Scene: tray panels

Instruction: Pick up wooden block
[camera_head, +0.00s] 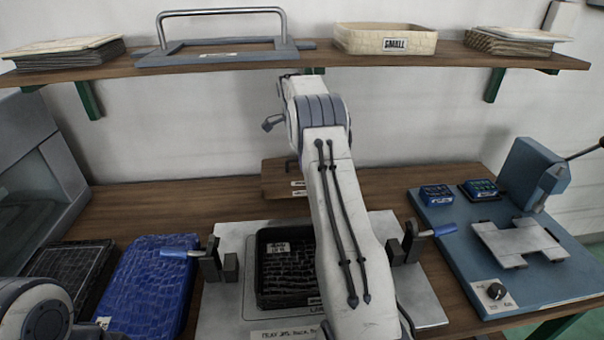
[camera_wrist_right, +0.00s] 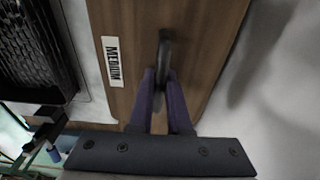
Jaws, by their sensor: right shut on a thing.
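The wooden block (camera_head: 276,181) is a flat brown panel with pale labels and a dark handle, at the back middle of the bench, partly behind my right arm. In the right wrist view the wooden block (camera_wrist_right: 135,25) fills the middle, with a white "MEDIUM" label. My right gripper (camera_wrist_right: 164,82) has its two purple fingers closed on the block's dark upright handle (camera_wrist_right: 164,48). I cannot tell whether the block touches the bench. In the head view the right fingers are not clearly seen. My left gripper is out of view; only part of my left arm shows at lower left.
A black tray (camera_head: 262,285) sits in a grey fixture (camera_head: 233,310) with blue-handled clamps on both sides. A blue tray (camera_head: 150,290) and a dark panel (camera_head: 75,280) lie left. A blue press (camera_head: 535,180) stands right. A shelf (camera_head: 220,60) with a "SMALL" box (camera_head: 385,40) runs above.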

